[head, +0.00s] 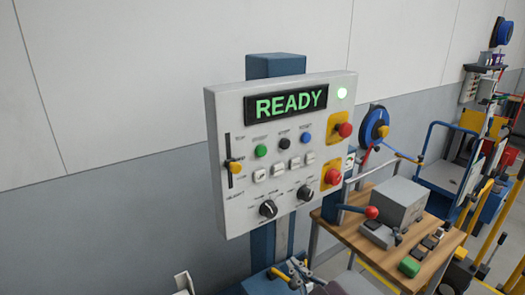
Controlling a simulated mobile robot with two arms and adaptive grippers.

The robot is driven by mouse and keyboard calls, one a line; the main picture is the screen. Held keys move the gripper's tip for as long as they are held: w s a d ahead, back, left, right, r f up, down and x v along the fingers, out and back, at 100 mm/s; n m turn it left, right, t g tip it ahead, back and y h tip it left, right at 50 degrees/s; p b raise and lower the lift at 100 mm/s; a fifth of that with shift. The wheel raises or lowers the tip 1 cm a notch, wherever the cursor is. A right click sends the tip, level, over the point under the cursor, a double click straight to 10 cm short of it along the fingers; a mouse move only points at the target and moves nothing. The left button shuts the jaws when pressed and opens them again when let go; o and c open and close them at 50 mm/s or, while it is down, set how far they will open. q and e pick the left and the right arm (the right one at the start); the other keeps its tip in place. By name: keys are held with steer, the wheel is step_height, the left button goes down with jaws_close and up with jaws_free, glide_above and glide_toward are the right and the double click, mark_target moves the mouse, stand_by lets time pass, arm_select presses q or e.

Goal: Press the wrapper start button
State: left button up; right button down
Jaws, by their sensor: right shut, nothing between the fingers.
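A light grey control panel (230,200) hangs on a blue post (276,66). Below the display are a green button (261,151), a black button (284,144) and a blue button (305,138). Their labels are too small to read, so I cannot confirm which is the wrapper start button. My right gripper (298,269) is shut and empty, low in the picture, below the panel and apart from the buttons. My left gripper is not in view.
The panel also carries red buttons on yellow plates (326,184), a yellow slider (234,167), white switches and black knobs (268,209). A wooden table (405,265) with a grey box (398,201) and a red-knobbed lever (371,212) stands at the right.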

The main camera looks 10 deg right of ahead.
steer(key=w+r+n+t+y, duration=0.35)
steer(key=r+n+t, duration=0.2)
steer(key=r, duration=1.05)
steer(key=n+t+y, duration=0.2)
steer(key=n+y, duration=0.4)
steer(key=y, duration=0.2)
glide_toward(261, 151)
steer(key=s+d+r, duration=0.1)
steer(key=s+r, duration=0.4)
steer(key=shift+s+r+y, duration=0.35)
steer(key=shift+w+a+b, duration=0.35)
steer(key=shift+w+a, duration=0.15)
steer(key=shift+w, duration=0.9)
steer(key=shift+w+a+b, duration=0.3)
steer(key=shift+w+a, duration=0.15)
steer(key=shift+w, duration=0.9)
steer(key=shift+w+a+b, duration=0.35)
steer(key=shift+w+a, duration=0.15)
steer(key=shift+w, duration=0.9)
steer(key=shift+w+a, duration=0.15)
steer(key=shift+w, duration=0.3)
